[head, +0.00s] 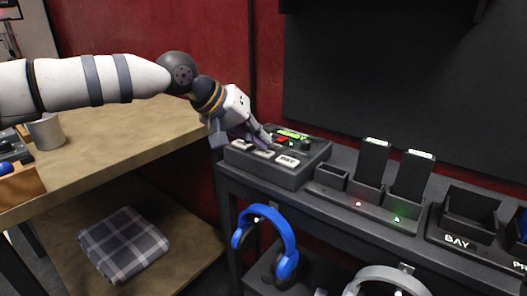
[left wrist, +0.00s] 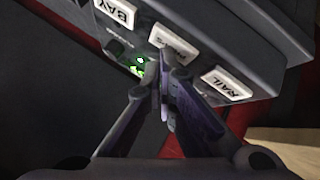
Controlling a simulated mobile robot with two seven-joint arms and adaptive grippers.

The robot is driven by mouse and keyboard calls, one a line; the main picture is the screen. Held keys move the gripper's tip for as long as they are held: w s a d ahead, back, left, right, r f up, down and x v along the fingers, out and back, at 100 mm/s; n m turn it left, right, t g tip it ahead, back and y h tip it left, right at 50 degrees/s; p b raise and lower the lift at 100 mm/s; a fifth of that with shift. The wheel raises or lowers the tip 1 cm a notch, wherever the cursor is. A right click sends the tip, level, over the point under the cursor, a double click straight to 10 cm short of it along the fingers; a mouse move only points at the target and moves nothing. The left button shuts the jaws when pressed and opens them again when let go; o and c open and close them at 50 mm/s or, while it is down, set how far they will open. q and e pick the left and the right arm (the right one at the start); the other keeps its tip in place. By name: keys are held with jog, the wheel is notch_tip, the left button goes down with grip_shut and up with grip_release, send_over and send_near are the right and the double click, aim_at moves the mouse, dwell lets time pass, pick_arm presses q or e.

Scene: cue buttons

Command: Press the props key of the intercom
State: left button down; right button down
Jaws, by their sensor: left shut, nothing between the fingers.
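The intercom (head: 290,177) is a dark box on the shelf, with white keys along its front and a lit green display (head: 291,133). In the left wrist view its keys read BAY (left wrist: 117,12) and RAIL (left wrist: 227,84). The middle key (left wrist: 172,40) between them has blurred upside-down lettering that seems to be PROPS. My left gripper (head: 264,138) is shut and empty over the intercom. In the left wrist view its fingertips (left wrist: 163,62) are close beside the middle key; I cannot tell whether they touch the intercom. My right gripper is not in view.
Right of the intercom stands a dark charging rack (head: 360,212) with two upright devices, then a bin marked BAY (head: 457,241). A wooden table (head: 110,120) with a grey cup (head: 46,132) stands at left.

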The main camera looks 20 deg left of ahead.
pick_arm(q)
jog(key=shift+f, duration=0.25)
dwell(0.3)
jog(key=shift+r, duration=0.85)
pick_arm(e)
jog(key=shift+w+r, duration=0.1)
pick_arm(q)
jog(key=shift+r+p, duration=0.45)
jog(key=shift+r, duration=2.1)
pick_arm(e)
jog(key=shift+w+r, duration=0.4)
pick_arm(q)
jog(key=shift+f, duration=0.1)
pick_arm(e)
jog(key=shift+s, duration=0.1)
